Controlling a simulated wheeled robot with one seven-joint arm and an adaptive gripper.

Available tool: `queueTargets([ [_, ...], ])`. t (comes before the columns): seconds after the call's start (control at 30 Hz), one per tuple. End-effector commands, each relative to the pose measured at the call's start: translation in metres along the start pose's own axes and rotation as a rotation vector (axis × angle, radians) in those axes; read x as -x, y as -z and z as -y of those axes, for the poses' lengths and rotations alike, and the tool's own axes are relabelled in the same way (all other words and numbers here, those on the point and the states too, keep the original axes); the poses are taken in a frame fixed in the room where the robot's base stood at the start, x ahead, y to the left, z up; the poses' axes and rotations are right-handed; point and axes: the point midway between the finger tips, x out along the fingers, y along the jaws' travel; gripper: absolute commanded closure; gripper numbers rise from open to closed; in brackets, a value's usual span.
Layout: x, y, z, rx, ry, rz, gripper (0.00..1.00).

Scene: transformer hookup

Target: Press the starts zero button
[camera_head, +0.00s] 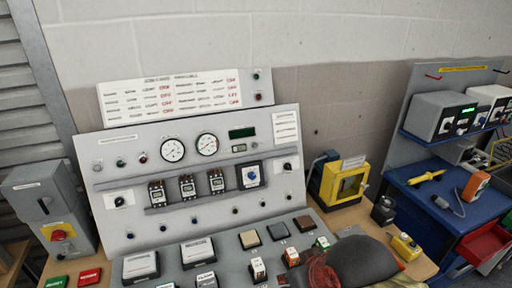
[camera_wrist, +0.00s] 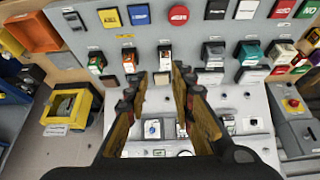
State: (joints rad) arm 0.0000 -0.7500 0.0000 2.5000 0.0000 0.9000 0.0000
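I cannot read any label as the starts zero button. A small dark button (camera_head: 239,148) sits under the green digital display (camera_head: 242,132) on the grey upright panel (camera_head: 130,225). My gripper (camera_wrist: 160,76) is open in the wrist view, with its two fingers apart over the panel and sloping desk and nothing between them. The wrist view is turned over, so the desk's row of coloured push-buttons, including a red one (camera_wrist: 178,14), is at its top. In the head view a dark rounded part of my arm hides the desk's lower right.
A yellow-framed box (camera_head: 345,183) stands right of the panel. A grey box with a red knob (camera_head: 58,235) stands to its left. A blue bench (camera_head: 425,200) with devices is at the far right. Small switches and relays project from the panel.

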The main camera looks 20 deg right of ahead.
Motion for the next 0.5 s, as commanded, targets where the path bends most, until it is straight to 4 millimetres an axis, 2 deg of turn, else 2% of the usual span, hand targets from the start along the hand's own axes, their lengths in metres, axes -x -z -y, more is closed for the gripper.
queueTargets([
  [0.37, 0.0, 0.0, 0.0, 0.0, 0.0, 0.0, 0.99],
  [0.5, 0.0, 0.0, 0.0, 0.0, 0.0, 0.0, 1.0],
])
